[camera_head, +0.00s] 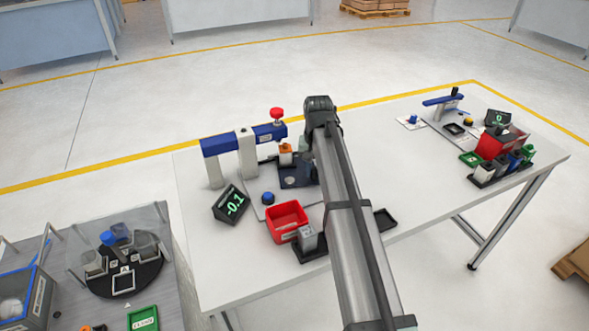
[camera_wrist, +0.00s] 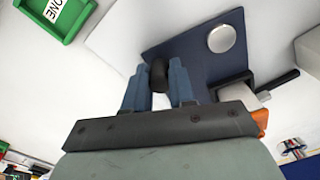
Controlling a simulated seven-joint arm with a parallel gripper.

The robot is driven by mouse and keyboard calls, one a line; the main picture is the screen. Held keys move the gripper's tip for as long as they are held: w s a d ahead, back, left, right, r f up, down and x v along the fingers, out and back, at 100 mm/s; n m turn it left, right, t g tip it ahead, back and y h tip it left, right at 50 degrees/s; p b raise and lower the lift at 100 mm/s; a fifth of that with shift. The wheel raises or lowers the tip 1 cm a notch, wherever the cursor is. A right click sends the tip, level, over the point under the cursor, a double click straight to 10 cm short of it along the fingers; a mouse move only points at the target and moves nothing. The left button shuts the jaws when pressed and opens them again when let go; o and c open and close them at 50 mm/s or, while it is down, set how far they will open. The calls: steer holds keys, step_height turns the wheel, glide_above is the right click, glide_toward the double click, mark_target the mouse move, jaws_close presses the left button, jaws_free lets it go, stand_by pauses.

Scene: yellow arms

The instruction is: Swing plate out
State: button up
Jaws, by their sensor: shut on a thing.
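The dark blue plate (camera_head: 300,172) lies low under the blue press arm (camera_head: 240,140) on the near table, partly hidden by my arm. A round silver disc (camera_head: 290,181) sits on it. In the wrist view the plate (camera_wrist: 180,50) and disc (camera_wrist: 222,38) show beyond my fingers. My gripper (camera_wrist: 158,82) is shut on a black knob (camera_wrist: 158,72) at the plate's edge, with one blue finger on each side. In the head view my gripper is hidden behind my arm.
A red-topped knob (camera_head: 277,113) rises above the press. A blue button (camera_head: 268,198) and a red bin (camera_head: 287,220) stand nearby. In the wrist view, a black lever (camera_wrist: 283,80) and a green tray (camera_wrist: 60,18) show.

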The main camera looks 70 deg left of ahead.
steer(key=shift+d, duration=0.1)
steer(key=shift+s+d, duration=0.3)
steer(key=shift+d, duration=0.5)
steer(key=shift+d, duration=0.1)
